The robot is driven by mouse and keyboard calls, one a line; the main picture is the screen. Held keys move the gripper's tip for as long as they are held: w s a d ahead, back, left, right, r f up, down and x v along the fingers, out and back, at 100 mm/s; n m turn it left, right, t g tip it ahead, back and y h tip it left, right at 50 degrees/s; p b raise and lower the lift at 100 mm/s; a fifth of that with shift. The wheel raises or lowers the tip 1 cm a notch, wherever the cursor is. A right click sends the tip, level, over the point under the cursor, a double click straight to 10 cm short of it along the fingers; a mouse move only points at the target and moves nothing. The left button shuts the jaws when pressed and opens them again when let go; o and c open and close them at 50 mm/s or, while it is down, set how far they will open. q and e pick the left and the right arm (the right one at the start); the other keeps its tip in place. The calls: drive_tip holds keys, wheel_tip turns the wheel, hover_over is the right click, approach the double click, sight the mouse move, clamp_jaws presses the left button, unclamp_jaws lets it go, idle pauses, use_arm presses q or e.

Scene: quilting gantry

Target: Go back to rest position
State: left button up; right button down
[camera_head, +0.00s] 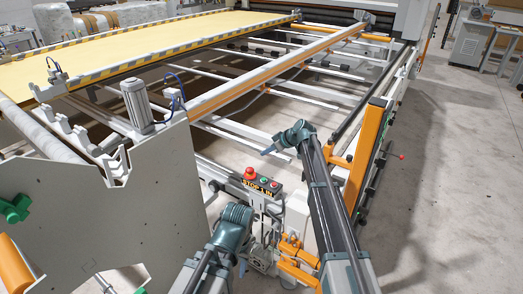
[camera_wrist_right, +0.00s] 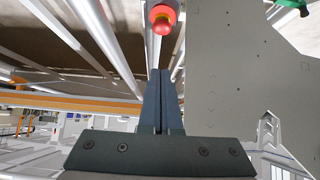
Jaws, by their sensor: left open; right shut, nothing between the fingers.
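My right gripper (camera_head: 268,151) is in front of the frame's white bars in the head view, above and to the right of the control box. Its two dark fingers are together and empty in the right wrist view (camera_wrist_right: 160,75). My left gripper (camera_head: 243,265) is low in the head view, below the control box. It is open, mostly hidden by its own wrist, with only a small blue-grey part showing.
A control box (camera_head: 262,186) labelled STOP LIN carries a red button (camera_head: 250,173), which also shows beyond the right fingertips (camera_wrist_right: 162,18). A grey side plate (camera_head: 130,225) stands left, an orange post (camera_head: 366,150) right. Bare floor (camera_head: 450,180) lies at far right.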

drive_tip(key=s+a+f+m+g+h, duration=0.1)
drive_tip(key=s+a, duration=0.1)
drive_tip(key=s, duration=0.5)
drive_tip(key=s+a+f+g, duration=0.1)
drive_tip(key=s+a+f, duration=0.1)
drive_tip(key=s, duration=0.4)
drive_tip(key=s+d+f+m+g+h, duration=0.1)
drive_tip(key=s+m+h, duration=0.1)
drive_tip(key=s, duration=0.9)
drive_tip(key=s+d+f+m+g+h, duration=0.1)
drive_tip(key=s+d+m+h, duration=0.1)
drive_tip(key=s, duration=0.9)
drive_tip(key=s+d+f+m+g+h, duration=0.1)
drive_tip(key=s+m+h, duration=0.1)
drive_tip(key=s, duration=1)
drive_tip(key=shift+d+f+g+h, duration=0.2)
drive_tip(key=shift+d+g+h, duration=0.1)
drive_tip(key=shift+h, duration=0.5)
